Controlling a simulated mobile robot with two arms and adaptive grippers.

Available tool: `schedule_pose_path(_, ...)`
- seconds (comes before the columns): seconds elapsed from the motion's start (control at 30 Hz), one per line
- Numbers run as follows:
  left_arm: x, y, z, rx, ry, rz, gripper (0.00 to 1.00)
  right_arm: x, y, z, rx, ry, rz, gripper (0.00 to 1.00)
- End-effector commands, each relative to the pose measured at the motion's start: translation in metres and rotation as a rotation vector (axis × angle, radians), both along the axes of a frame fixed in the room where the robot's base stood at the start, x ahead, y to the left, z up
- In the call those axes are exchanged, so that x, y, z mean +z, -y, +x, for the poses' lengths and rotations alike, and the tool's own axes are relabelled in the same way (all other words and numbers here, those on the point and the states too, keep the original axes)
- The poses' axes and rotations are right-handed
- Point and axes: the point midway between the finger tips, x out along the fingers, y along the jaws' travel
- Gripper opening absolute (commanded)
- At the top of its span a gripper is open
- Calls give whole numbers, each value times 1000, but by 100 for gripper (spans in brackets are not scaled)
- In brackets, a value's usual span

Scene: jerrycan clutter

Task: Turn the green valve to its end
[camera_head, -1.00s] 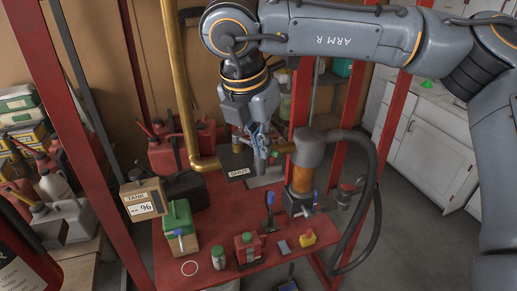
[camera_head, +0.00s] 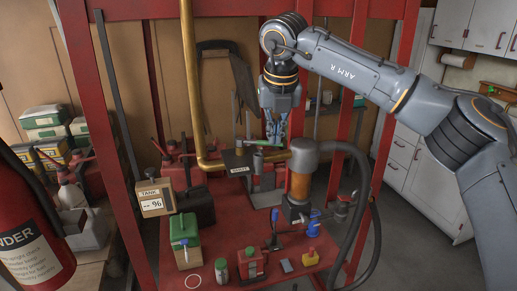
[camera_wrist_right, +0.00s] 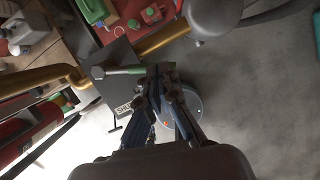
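The valve lever (camera_head: 256,143), with a dull green grip, shows small in the head view beside the brass pipe and above the plate marked SHUT (camera_head: 239,170). My left gripper is out of view.
A brass pipe (camera_head: 194,90) stands left of the valve. An amber cylinder (camera_head: 299,186) with a dark hose (camera_head: 362,190) stands to its right. Red posts frame the space.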

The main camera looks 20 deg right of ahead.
Motion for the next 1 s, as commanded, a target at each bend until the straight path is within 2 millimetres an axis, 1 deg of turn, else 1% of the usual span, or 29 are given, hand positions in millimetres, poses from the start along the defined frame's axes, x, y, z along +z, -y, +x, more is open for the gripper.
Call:
schedule_pose_path(0.03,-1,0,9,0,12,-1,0,-5,0,2,27,-8,1,0)
schedule_pose_path(0.1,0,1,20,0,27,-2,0,-5,0,3,59,-9,1,0)
schedule_pose_path(0.23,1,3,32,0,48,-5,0,-6,2,6,97,-11,0,0)
schedule_pose_path(0.37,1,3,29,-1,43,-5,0,-7,2,7,107,-12,-1,0)
schedule_pose_path(0.63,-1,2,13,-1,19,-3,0,-8,2,8,107,-14,-2,0)
schedule_pose_path(1.0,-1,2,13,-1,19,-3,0,-9,2,8,106,-16,-2,0)
